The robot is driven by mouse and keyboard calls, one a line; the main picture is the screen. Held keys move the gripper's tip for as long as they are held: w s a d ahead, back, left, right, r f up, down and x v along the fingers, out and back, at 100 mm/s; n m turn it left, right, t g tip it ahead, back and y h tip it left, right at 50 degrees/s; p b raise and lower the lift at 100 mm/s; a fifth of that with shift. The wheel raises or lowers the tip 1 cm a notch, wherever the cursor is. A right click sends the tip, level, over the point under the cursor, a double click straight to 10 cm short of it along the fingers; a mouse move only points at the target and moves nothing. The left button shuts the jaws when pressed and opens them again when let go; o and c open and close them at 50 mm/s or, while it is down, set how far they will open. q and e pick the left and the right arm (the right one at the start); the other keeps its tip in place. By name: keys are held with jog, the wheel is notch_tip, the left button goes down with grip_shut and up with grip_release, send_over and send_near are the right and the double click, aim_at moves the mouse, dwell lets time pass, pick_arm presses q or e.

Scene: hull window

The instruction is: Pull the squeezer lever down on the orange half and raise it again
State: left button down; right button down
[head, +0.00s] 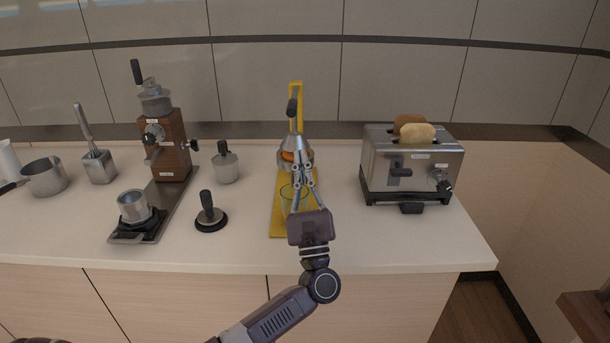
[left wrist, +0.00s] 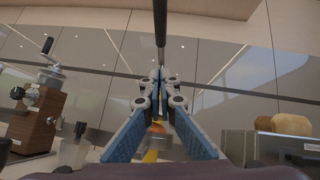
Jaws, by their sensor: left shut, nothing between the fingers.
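The squeezer has a yellow frame (head: 297,90) and a yellow base (head: 278,222). Its lever (head: 292,107) ends in a black grip and stands raised above the metal press cone. In the left wrist view the lever (left wrist: 160,22) shows as a dark rod above my fingertips. The orange half (head: 287,156) shows as an orange strip under the cone, partly hidden; orange colour (left wrist: 157,128) also shows between my fingers. My left gripper (head: 303,166) is shut and empty, in front of the cone and below the lever grip. My right gripper is out of view.
A clear glass (head: 287,196) stands on the squeezer base, partly behind my gripper. A toaster (head: 435,170) with bread is at the right. A coffee grinder (head: 170,145), a tamper (head: 209,214) and a small lidded pot (head: 225,165) are at the left.

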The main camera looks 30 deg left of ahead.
pick_arm(q)
jog(key=shift+w+a+r+p, duration=0.1)
jog(key=shift+a+r+p, duration=0.25)
jog(key=shift+r, duration=0.5)
jog(key=shift+w+a+r+p, duration=0.1)
jog(key=shift+a+r+p, duration=0.05)
jog(key=shift+r+p, duration=0.55)
jog(key=shift+w+a+r+p, duration=0.1)
jog(key=shift+a+r+p, duration=0.2)
jog(key=shift+r, duration=0.65)
jog(key=shift+d+r, duration=0.1)
